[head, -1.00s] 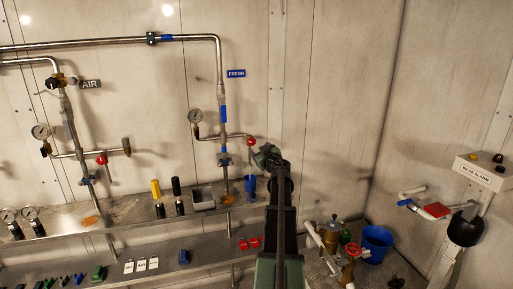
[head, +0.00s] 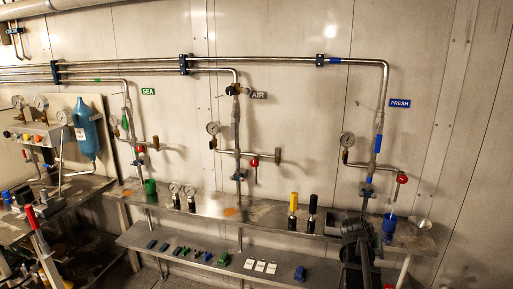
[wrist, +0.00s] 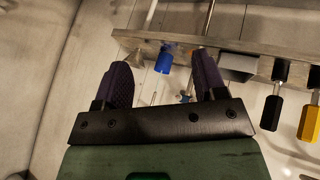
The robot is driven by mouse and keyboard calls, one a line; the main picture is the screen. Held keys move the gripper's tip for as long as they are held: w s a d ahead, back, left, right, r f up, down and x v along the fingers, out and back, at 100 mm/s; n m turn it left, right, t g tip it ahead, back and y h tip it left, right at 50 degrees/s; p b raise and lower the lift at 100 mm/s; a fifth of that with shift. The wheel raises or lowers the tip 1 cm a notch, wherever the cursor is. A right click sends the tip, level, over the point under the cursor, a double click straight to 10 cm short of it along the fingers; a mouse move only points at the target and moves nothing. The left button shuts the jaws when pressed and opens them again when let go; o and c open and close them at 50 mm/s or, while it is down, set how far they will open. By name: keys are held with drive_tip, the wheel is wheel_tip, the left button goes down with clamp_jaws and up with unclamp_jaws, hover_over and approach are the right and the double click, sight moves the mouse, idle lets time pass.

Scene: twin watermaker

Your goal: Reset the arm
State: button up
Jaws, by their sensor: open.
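My gripper (wrist: 165,75) shows in the wrist view, with two dark purple fingers apart and nothing between them on the near side. The wrist view is upside down, so the upper shelf (wrist: 225,44) runs along its top. The blue cup (wrist: 164,60) shows beyond the gap between the fingers, apart from them. In the head view my dark arm stands at the lower right in front of the shelves. The fingertips cannot be made out there.
The upper shelf (head: 265,216) carries a yellow bottle (head: 293,212), a black bottle (head: 311,213), the blue cup (head: 389,228) and a funnel (head: 422,223). The FRESH line's red-handled valve (head: 402,178) is above. A blue tank (head: 86,128) stands at left. White cards (head: 260,266) lie on the lower shelf.

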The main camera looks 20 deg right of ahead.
drive_tip(key=s+a+f+n+g+y+p, duration=0.1)
drive_tip(key=a+n+y, duration=0.6)
drive_tip(key=a, duration=3.5)
drive_tip(key=shift+s+f+n, duration=0.4)
drive_tip(key=shift+f+n, duration=0.15)
drive_tip(key=shift+n, duration=0.15)
